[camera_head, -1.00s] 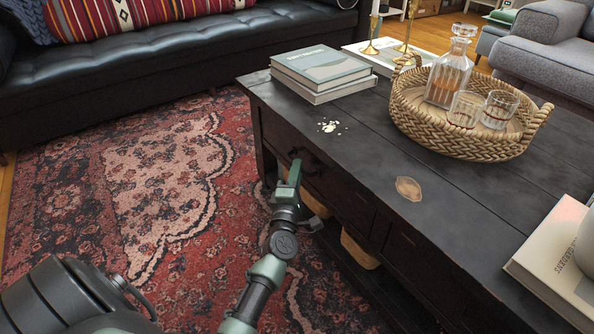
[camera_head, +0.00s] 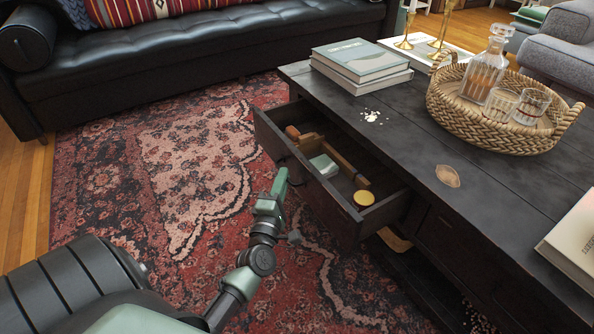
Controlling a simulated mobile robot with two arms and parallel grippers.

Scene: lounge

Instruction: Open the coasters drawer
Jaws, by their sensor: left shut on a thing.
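The drawer (camera_head: 345,213) at the left end of the dark coffee table (camera_head: 410,130) stands well open. Inside it lie a wooden tool-like item (camera_head: 340,157), a pale folded item (camera_head: 322,165) and a small round yellow-topped item (camera_head: 363,198). I see no coasters that I can make out. My left gripper (camera_head: 281,178) is at the outside of the drawer front, shut on its handle, which is mostly hidden by the gripper. My right gripper is not in view.
On the tabletop are stacked books (camera_head: 360,62), a woven tray (camera_head: 440,110) with a decanter (camera_head: 485,75) and glasses, crumbs (camera_head: 371,116) and a brown leaf-like piece (camera_head: 447,176). A black sofa (camera_head: 200,58) stands behind. Open rug (camera_head: 190,165) lies left of the drawer.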

